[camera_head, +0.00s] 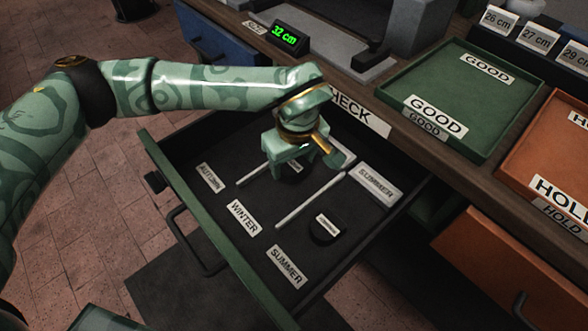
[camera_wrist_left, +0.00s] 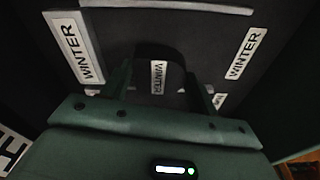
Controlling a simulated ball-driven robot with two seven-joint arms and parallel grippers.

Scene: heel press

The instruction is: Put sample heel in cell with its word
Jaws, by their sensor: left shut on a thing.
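My left gripper (camera_head: 298,160) is low over the open drawer (camera_head: 216,244), between its two white dividers. It is shut on a dark sample heel (camera_wrist_left: 160,52), whose small white label reads WINTER. In the left wrist view the gripper (camera_wrist_left: 152,85) and heel are between two cell labels reading WINTER, one on the left (camera_wrist_left: 72,47) and one on the right (camera_wrist_left: 246,53). I cannot tell whether the heel touches the drawer floor. Another dark heel (camera_head: 323,237) with a white label lies in the cell marked SUMMER (camera_head: 287,266). My right gripper is not in view.
The cell marked AUTUMN (camera_head: 210,178) is on the far left side. White dividers (camera_head: 310,200) separate the cells. The drawer's green front edge is raised.

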